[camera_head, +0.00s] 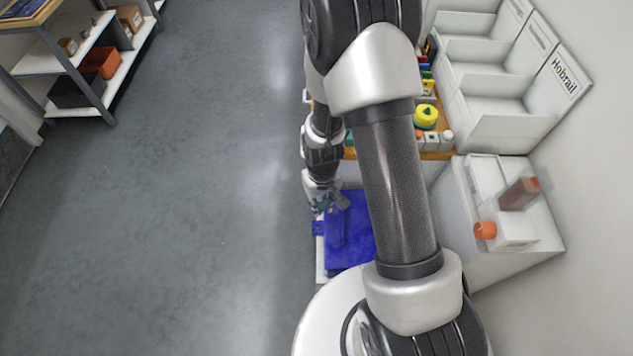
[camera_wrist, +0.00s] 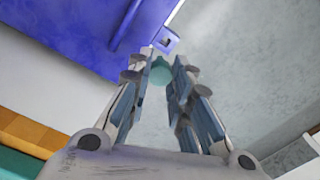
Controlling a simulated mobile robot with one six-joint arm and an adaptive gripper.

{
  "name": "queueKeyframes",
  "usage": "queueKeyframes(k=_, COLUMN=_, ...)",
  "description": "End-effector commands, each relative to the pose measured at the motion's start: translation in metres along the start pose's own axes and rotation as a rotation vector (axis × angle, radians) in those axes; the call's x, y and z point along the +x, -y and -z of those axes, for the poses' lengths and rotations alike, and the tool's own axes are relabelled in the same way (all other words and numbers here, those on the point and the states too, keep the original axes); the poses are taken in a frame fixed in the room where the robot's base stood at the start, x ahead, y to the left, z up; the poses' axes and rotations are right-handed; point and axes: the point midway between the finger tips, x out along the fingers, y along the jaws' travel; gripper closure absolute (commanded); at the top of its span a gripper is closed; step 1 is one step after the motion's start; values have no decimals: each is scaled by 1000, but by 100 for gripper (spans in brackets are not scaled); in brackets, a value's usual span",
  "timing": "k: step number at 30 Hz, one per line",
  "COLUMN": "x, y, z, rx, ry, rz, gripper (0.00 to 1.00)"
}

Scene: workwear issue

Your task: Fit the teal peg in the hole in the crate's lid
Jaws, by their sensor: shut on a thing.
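The crate's lid (camera_head: 349,246) is a blue panel below my gripper in the head view, and it fills the upper left of the wrist view (camera_wrist: 75,30). A small tab with a dark square hole (camera_wrist: 167,42) sticks out from its edge. My gripper (camera_wrist: 160,74) is shut on the teal peg (camera_wrist: 160,70), whose rounded end shows between the fingertips. In the wrist picture the peg appears just below the tab; I cannot tell its height above it. In the head view my gripper (camera_head: 328,203) is at the lid's far end, and the peg is hard to make out.
A white cabinet (camera_head: 545,235) with an orange-capped bottle stands at right. Behind is a wooden surface with a yellow-green roll (camera_head: 426,116) and white bins (camera_head: 490,80). A shelf (camera_head: 75,60) with boxes stands at far left. The grey floor (camera_head: 190,200) between is clear.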

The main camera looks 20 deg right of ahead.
Motion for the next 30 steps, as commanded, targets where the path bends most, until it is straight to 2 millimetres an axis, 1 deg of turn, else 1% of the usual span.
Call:
queueKeyframes(k=1, x=3, y=0, z=-4, rx=-9, ry=2, rz=0, gripper=90)
queueKeyframes(k=4, x=7, y=0, z=-6, rx=-21, ry=0, rz=0, gripper=90)
queueKeyframes(k=11, x=17, y=0, z=-6, rx=-24, ry=0, rz=0, gripper=90)
queueKeyframes(k=24, x=57, y=0, z=-6, rx=-23, ry=0, rz=0, gripper=90)
queueKeyframes(k=30, x=65, y=0, z=-6, rx=-23, ry=0, rz=0, gripper=90)
